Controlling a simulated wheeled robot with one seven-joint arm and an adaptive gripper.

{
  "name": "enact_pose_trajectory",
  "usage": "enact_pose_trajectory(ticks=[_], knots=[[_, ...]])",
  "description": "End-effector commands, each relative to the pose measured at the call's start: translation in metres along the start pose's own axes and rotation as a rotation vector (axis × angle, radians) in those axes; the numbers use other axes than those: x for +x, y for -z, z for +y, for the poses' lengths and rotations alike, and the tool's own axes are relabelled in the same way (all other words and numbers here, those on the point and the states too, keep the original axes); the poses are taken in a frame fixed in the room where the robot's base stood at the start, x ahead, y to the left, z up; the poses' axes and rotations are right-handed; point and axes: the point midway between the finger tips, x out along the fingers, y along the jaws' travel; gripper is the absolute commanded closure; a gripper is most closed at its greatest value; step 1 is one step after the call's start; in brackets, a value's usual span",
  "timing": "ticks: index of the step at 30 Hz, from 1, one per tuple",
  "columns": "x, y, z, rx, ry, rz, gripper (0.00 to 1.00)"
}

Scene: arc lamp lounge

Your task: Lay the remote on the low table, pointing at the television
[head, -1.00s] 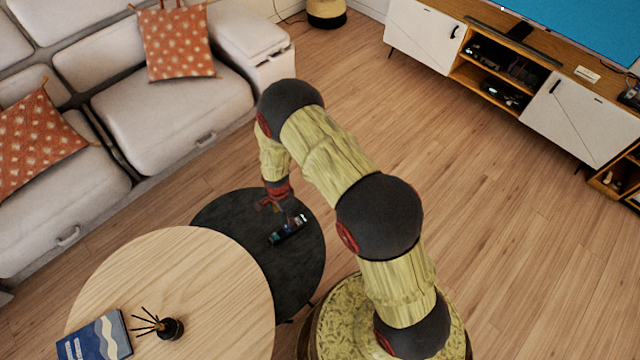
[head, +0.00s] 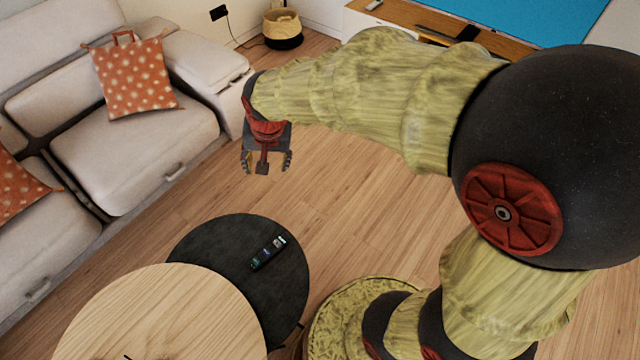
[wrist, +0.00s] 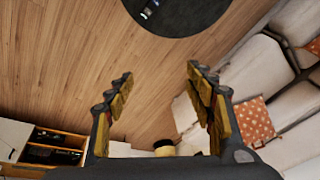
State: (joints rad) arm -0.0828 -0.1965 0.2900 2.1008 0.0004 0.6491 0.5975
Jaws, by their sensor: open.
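The dark remote (head: 268,253) lies flat on the round black low table (head: 210,243). Its long axis runs from lower left to upper right, roughly towards the television (head: 530,18) at the top right; I cannot tell which end is its front. In the wrist view the remote (wrist: 149,8) shows at the top edge, on the black table (wrist: 190,18). My gripper (head: 266,163) is open and empty, raised well clear of the table and beyond it. Its two spread fingers (wrist: 158,78) also show in the wrist view, with nothing between them.
A round wooden table (head: 165,310) overlaps the black one at the front left. A pale sofa (head: 150,150) with orange cushions stands on the left. A wooden media cabinet (head: 405,18) stands under the television, with a basket (head: 283,28) at the back. Open wooden floor lies between.

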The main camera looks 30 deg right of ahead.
Motion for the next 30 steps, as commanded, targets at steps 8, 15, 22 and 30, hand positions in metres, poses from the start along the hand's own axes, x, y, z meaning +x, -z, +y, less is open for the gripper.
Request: enact_pose_trajectory(ticks=[8,15,22,30], knots=[[-0.099,-0.041,0.045,-0.234,0.032,0.094,0.46],[-0.148,-0.087,0.084,-0.422,0.033,0.165,0.46],[-0.163,-0.11,0.102,-0.511,0.027,0.195,0.46],[-0.163,-0.113,0.103,-0.521,0.026,0.196,0.46]])
